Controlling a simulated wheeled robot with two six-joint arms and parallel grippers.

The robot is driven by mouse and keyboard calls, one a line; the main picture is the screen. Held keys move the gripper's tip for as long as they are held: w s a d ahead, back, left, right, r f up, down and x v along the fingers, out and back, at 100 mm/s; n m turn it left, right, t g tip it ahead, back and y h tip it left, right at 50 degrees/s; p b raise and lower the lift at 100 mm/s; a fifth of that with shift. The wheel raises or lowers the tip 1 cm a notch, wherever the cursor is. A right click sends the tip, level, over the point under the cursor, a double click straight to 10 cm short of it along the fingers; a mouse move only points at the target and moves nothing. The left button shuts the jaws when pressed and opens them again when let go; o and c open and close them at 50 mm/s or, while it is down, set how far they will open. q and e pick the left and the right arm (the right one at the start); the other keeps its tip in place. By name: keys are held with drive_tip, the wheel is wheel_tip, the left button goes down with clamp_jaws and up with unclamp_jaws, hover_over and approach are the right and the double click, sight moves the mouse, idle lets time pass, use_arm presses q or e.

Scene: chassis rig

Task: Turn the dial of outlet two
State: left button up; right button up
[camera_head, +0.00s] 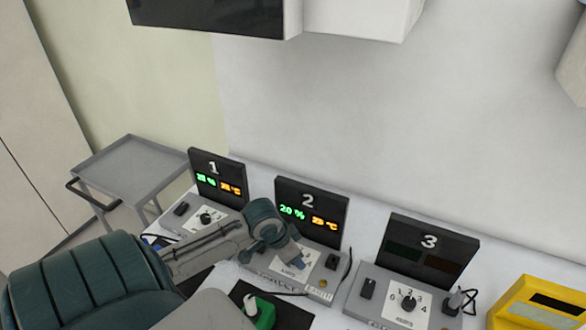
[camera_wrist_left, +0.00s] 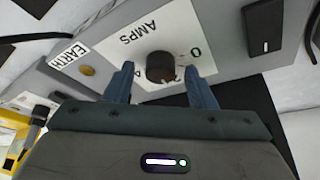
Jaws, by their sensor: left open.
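Outlet two (camera_head: 311,213) is a grey unit with a black display marked 2, showing a green "20 %" and an orange temperature. Its white dial plate (camera_head: 307,260) is partly hidden behind my left gripper (camera_head: 290,256), which is over the unit. In the left wrist view, the black round dial (camera_wrist_left: 160,67) sits on a white plate marked AMPS. The two blue fingertips of my left gripper (camera_wrist_left: 160,80) are apart, one on each side of the dial. I cannot tell whether they touch it. My right gripper is not in view.
Outlet one (camera_head: 217,171) is lit on the left; outlet three (camera_head: 428,243) on the right has a dark display. A green object (camera_head: 265,313) lies near the front. A yellow box (camera_head: 540,303) stands far right. A grey trolley (camera_head: 135,165) is at the left.

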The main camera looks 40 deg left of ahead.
use_arm(q)
drive_tip(key=shift+c, duration=0.7)
drive_tip(key=c, duration=0.8)
